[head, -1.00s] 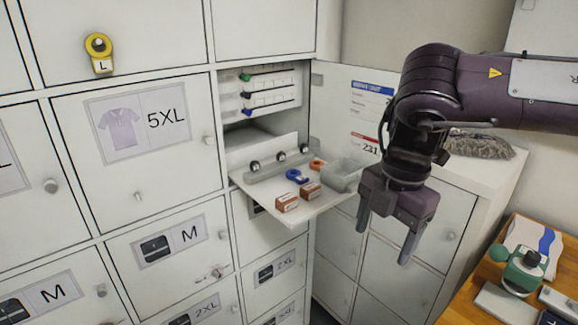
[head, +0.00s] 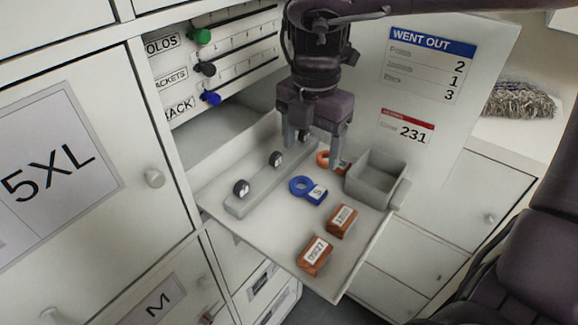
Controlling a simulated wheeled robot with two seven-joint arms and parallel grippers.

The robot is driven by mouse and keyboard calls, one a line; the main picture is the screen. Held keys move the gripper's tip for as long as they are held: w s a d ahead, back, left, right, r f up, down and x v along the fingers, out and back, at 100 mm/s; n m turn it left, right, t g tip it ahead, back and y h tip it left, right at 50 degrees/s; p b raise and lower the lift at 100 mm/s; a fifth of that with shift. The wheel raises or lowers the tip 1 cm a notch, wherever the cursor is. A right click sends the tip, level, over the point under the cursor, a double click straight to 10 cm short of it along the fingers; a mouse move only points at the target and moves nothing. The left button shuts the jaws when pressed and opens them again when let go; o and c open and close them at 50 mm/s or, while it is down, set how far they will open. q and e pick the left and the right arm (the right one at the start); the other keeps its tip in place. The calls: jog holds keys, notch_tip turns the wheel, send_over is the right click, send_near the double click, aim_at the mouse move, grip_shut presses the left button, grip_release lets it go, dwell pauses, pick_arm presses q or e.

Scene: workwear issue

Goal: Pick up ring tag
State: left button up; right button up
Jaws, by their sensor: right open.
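A blue ring tag (head: 307,190) marked S lies flat on the pulled-out shelf (head: 265,235). An orange ring tag (head: 323,159) lies behind it and is partly hidden by my right gripper. My right gripper (head: 312,156) points down over the back of the shelf, open, with nothing seen between its fingers. Its fingertips are close to the orange tag; I cannot tell whether they touch it. My left gripper is out of view.
A grey rail with dark-tipped pegs (head: 241,188) stands left of the tags. A grey open bin (head: 375,180) is to the right. Two brown labelled blocks (head: 341,221) sit near the front. Slider panels (head: 215,65) and an open door (head: 425,130) flank the shelf.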

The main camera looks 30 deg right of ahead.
aim_at(309, 185)
jog(key=shift+f, duration=0.35)
jog(key=shift+s+f+p, duration=0.35)
jog(key=shift+s+f, duration=0.05)
jog(key=shift+f, duration=0.4)
jog(key=shift+s+f, duration=0.15)
jog(key=shift+f, duration=0.2)
jog(key=f, duration=0.1)
jog(key=f+p, duration=0.2)
jog(key=shift+a+f, duration=0.25)
jog(key=shift+a, duration=0.05)
jog(key=shift+f, duration=0.55)
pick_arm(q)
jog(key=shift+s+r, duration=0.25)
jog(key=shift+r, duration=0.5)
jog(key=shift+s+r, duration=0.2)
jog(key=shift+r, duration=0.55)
pick_arm(e)
jog(key=c, duration=0.6)
